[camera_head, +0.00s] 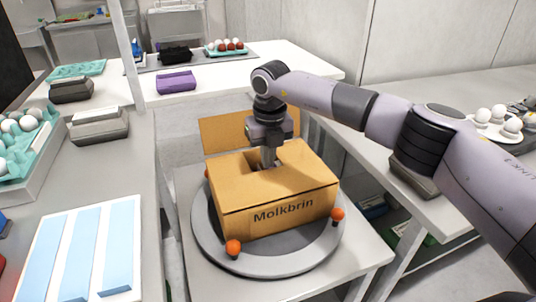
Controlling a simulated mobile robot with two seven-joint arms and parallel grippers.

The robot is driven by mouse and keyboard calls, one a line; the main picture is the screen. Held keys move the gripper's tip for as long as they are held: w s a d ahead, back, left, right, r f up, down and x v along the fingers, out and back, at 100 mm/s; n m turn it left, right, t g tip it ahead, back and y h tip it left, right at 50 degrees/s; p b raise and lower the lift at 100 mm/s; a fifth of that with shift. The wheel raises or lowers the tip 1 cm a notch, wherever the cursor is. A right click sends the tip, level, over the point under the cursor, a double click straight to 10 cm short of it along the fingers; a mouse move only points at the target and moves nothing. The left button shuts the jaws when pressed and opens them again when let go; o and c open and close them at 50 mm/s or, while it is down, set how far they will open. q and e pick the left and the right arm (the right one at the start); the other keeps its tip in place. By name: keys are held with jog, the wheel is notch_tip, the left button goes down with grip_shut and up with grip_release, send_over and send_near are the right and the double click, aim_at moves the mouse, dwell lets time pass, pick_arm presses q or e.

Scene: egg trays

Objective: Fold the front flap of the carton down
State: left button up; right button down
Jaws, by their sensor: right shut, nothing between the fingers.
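The brown cardboard carton (275,213), marked "Molkbrin" on its front, sits on a round grey turntable. Its back flap (222,132) stands up behind it. Cardboard panels (238,178) lie roughly level across the top, with a dark gap around the gripper. I cannot clearly tell the front flap from the side panels. My right gripper (268,163) points down at the middle of the carton top, shut and empty. Its fingertips are at or just inside the gap; contact is unclear. My left gripper is not in view.
The turntable (210,248) has orange knobs (233,248) around its rim. A white tray with blue strips (82,252) lies on the left counter, near an egg tray (28,150). The right counter holds eggs (497,118). A purple carton (176,82) is on the back table.

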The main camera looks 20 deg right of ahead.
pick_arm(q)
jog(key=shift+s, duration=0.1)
pick_arm(e)
jog(key=shift+f, duration=0.1)
pick_arm(q)
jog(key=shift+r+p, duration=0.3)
jog(key=shift+p, duration=0.15)
pick_arm(e)
jog(key=shift+s, duration=0.8)
jog(key=shift+r, duration=0.25)
notch_tip(320, 180, up, 4)
jog(key=p, duration=0.3)
jog(key=shift+d, duration=0.1)
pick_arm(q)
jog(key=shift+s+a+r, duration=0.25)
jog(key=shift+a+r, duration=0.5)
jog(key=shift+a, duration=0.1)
pick_arm(e)
jog(key=w+r, duration=0.4)
jog(key=r, duration=0.5)
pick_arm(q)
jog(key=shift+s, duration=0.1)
